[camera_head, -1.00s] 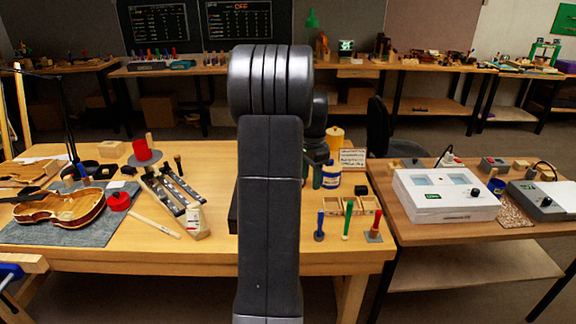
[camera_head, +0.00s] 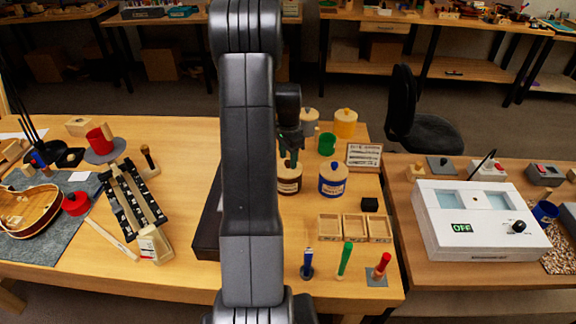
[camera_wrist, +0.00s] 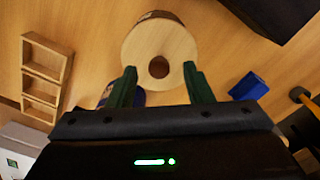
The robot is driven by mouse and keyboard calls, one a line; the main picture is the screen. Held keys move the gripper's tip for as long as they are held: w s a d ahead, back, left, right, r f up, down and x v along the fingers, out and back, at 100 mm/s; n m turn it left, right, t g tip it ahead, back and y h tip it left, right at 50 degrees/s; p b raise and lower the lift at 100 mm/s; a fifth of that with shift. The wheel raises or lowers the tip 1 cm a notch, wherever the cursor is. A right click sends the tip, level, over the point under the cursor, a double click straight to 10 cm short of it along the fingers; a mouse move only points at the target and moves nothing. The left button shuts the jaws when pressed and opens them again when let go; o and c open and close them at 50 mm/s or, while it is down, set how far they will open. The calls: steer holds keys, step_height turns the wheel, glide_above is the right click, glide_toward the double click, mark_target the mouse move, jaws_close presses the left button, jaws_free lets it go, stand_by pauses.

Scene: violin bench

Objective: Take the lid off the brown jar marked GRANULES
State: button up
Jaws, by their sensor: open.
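The brown jar (camera_head: 289,184) stands on the wooden bench, just left of a blue jar (camera_head: 333,181) with a wooden lid. Its label is too small to read. My gripper (camera_head: 291,158) is right above it, pointing down, and hides most of its top in the head view. In the wrist view the round pale wooden lid (camera_wrist: 160,42) with its darker central knob (camera_wrist: 158,67) lies just beyond the fingertips. My gripper (camera_wrist: 160,80) is open, with one green finger on each side of the knob. I cannot tell whether the fingers touch the lid.
A yellow jar (camera_head: 345,123), a grey jar (camera_head: 309,121) and a green cup (camera_head: 327,144) stand behind. A wooden compartment tray (camera_head: 354,227) and upright tools are in front.

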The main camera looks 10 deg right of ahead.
steer(key=shift+s+f, duration=0.1)
steer(key=shift+f, duration=0.4)
jaws_close()
steer(key=shift+r, duration=0.1)
